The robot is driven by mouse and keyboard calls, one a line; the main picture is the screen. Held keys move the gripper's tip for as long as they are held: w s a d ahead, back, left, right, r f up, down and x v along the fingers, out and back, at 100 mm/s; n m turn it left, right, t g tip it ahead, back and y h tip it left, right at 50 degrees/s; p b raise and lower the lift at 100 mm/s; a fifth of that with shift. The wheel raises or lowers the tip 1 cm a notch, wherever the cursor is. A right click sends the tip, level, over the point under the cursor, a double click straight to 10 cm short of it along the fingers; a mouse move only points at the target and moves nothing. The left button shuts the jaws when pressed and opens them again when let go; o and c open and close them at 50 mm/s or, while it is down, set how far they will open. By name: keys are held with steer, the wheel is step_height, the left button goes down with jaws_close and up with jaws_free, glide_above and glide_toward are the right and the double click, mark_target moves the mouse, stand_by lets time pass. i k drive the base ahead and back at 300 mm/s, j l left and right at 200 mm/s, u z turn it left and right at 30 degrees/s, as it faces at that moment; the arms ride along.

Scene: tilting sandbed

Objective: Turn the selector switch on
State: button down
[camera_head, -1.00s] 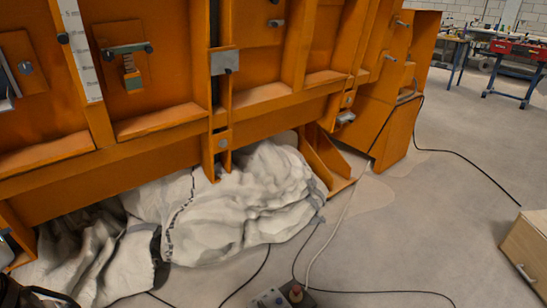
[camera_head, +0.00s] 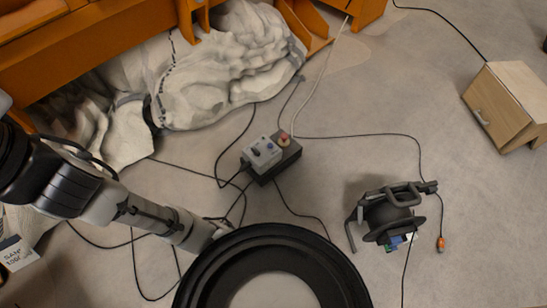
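A small grey control box (camera_head: 260,153) sits on the floor near the middle of the head view, with dark and blue knobs on its top. It joins a black box (camera_head: 284,164) that carries a red button (camera_head: 284,139). Which knob is the selector switch, and how it is set, is too small to tell. My arm reaches in from the left, below and left of the boxes. Its end, my gripper (camera_head: 218,226), is apart from them near the round black part of my body. The fingers are too small and hidden to read.
Several black cables lie on the floor around the boxes. A cable reel (camera_head: 388,214) stands to the right, and a wooden cabinet (camera_head: 507,105) is at the far right. Bare floor separates the boxes from the reel.

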mark_target(255, 152)
steer(key=i+j+z, duration=0.1)
steer(key=j, duration=0.25)
steer(key=i+j+z, duration=0.1)
steer(key=i+j, duration=0.2)
steer(key=i+j+z, duration=0.1)
steer(key=j, duration=0.3)
steer(key=i, duration=0.1)
